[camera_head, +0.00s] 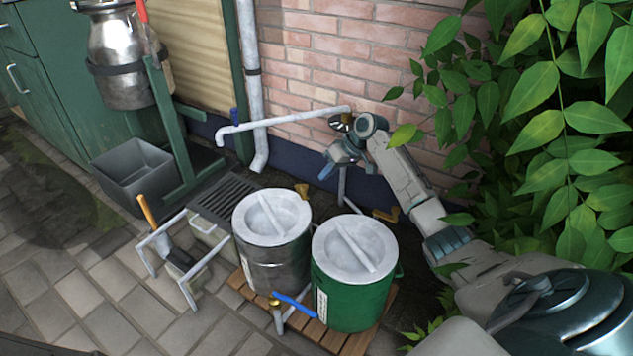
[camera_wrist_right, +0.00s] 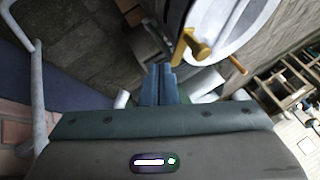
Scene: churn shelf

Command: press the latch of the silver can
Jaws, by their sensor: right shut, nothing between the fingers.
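The silver can (camera_head: 268,272) stands upright on a wooden slatted pallet, with a pale grey lid (camera_head: 262,222). Its brass latch (camera_head: 302,189) shows at the back right of the rim. My right gripper (camera_head: 327,171) is behind the can, a little above and right of the latch in the head view. In the right wrist view its blue fingers (camera_wrist_right: 161,70) are together and empty. There the brass latch (camera_wrist_right: 193,44) is just beyond and right of the fingertips, against the can wall (camera_wrist_right: 170,14). I cannot tell whether they touch. My left gripper is not in view.
A green can (camera_head: 345,290) stands close beside the silver one, with a brass fitting (camera_head: 385,215) behind it. A grey pipe (camera_head: 290,120) with a blue handle runs along the brick wall. Leaves (camera_head: 560,120) hang over the right side. A blue-handled tap (camera_head: 293,303) stands in front.

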